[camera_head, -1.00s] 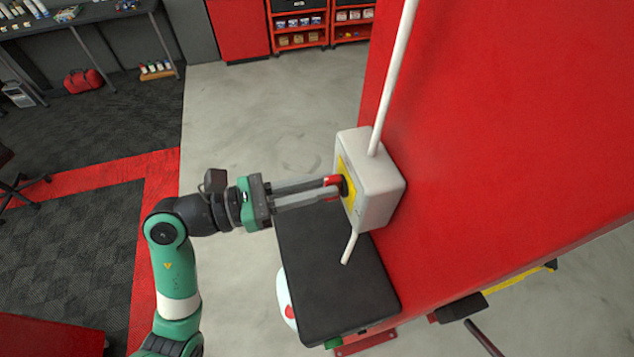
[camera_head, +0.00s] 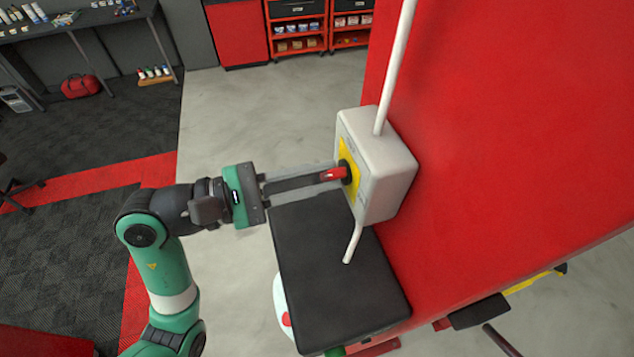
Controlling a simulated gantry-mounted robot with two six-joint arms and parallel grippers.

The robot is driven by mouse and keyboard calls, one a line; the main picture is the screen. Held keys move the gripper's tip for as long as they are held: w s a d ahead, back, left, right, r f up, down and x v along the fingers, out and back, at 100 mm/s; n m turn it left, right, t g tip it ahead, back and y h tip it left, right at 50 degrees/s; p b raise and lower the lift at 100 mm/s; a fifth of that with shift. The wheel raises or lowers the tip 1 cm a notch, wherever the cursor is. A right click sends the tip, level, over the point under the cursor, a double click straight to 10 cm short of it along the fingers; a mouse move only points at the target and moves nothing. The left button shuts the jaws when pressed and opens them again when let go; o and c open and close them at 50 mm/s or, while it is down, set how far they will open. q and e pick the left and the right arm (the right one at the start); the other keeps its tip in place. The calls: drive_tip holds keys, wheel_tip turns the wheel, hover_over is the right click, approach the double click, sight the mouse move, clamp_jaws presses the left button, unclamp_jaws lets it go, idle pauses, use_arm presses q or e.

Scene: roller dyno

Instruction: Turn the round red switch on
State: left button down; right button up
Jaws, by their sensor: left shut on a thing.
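The round red switch (camera_head: 333,174) sticks out of the yellow plate (camera_head: 350,158) on the left face of a light grey box (camera_head: 384,170). The box is fixed to a large red panel. My left gripper (camera_head: 328,175) reaches in from the left and is shut on the red switch. Its fingers cover part of the switch. The gripper looks rolled, with one finger nearly in front of the other. My right gripper does not show.
A dark flat shelf (camera_head: 330,265) lies just below the gripper and box. White conduits (camera_head: 397,60) run from the box upward and downward. The red panel (camera_head: 520,120) fills the right side. Open grey floor (camera_head: 260,110) lies to the left.

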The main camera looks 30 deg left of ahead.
use_arm(q)
drive_tip(key=m+b, duration=0.2)
drive_tip(key=b, duration=0.1)
drive_tip(key=m+b, duration=0.2)
drive_tip(key=m, duration=0.1)
drive_tip(key=f+m+b, duration=0.1)
drive_tip(key=m+b, duration=0.2)
drive_tip(key=shift+s+d+f+b, duration=0.1)
drive_tip(key=shift+s+d+b, duration=0.15)
drive_tip(key=shift+b, duration=0.05)
drive_tip(key=shift+m+b, duration=1.4)
drive_tip(key=shift+m, duration=0.2)
drive_tip(key=c, duration=0.8)
unclamp_jaws()
drive_tip(key=shift+a, duration=0.1)
drive_tip(key=b+v, duration=0.1)
drive_tip(key=v, duration=1)
drive_tip(key=shift+s+b, duration=0.2)
drive_tip(key=shift+b, duration=0.15)
